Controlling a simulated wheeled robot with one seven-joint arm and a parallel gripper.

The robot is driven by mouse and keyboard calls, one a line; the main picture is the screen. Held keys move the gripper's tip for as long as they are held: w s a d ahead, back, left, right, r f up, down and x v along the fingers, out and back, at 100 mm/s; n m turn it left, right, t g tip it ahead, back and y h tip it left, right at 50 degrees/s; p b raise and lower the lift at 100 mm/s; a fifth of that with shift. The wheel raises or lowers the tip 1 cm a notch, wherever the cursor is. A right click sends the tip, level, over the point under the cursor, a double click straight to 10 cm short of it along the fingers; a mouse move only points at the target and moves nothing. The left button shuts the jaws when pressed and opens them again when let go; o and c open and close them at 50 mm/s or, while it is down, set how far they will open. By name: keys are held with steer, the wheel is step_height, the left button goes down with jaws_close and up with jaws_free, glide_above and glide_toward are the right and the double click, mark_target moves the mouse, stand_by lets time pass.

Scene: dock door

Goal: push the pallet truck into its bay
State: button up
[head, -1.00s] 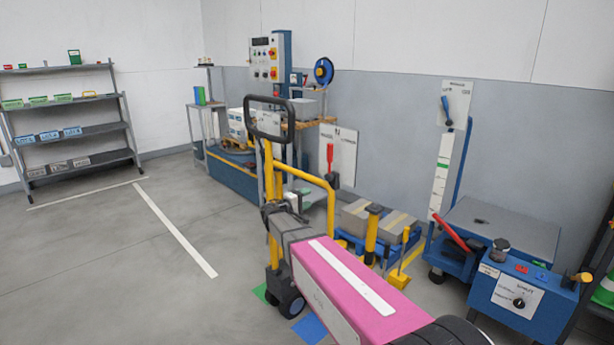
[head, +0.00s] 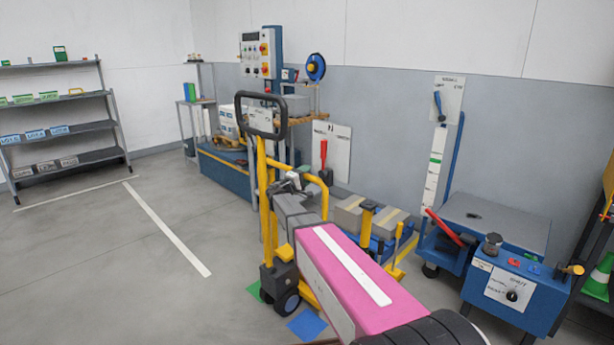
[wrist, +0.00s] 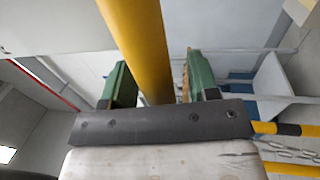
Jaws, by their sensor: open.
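The pallet truck (head: 262,200) stands upright left of my arm in the head view, with yellow posts, a black loop handle (head: 262,115) and dark wheels. My gripper (head: 292,183) is at its yellow uprights, below the handle. In the wrist view a thick yellow bar (wrist: 140,45) runs between my gripper's green finger pads (wrist: 160,80). The pads are apart, with a visible gap on the right side of the bar; contact on the left cannot be told. The truck's forks are mostly hidden behind my pink arm. Which floor area is its bay is not clear.
White floor lines (head: 165,228) mark open floor at left, before a grey shelf (head: 65,128). A green patch (head: 254,291) and blue patch (head: 307,324) lie by the wheels. A blue pallet with boxes (head: 388,222) and a blue cart (head: 495,225) stand at right.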

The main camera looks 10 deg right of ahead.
steer(key=shift+w+d+r, duration=0.1)
steer(key=shift+w+d, duration=0.1)
steer(key=shift+d, duration=0.1)
jaws_close()
steer(key=f+x, duration=0.3)
steer(key=x, duration=1.3)
steer(key=d+f+x, duration=0.1)
steer(key=f+x, duration=0.2)
steer(key=x, duration=1.3)
steer(key=w+f+x, duration=0.1)
steer(key=f+x, duration=0.2)
steer(key=x, duration=1.4)
steer(key=shift+w+d+f, duration=0.15)
steer(key=shift+d+f, duration=0.05)
steer(key=shift+d, duration=0.1)
jaws_free()
steer(key=shift+w+d, duration=0.1)
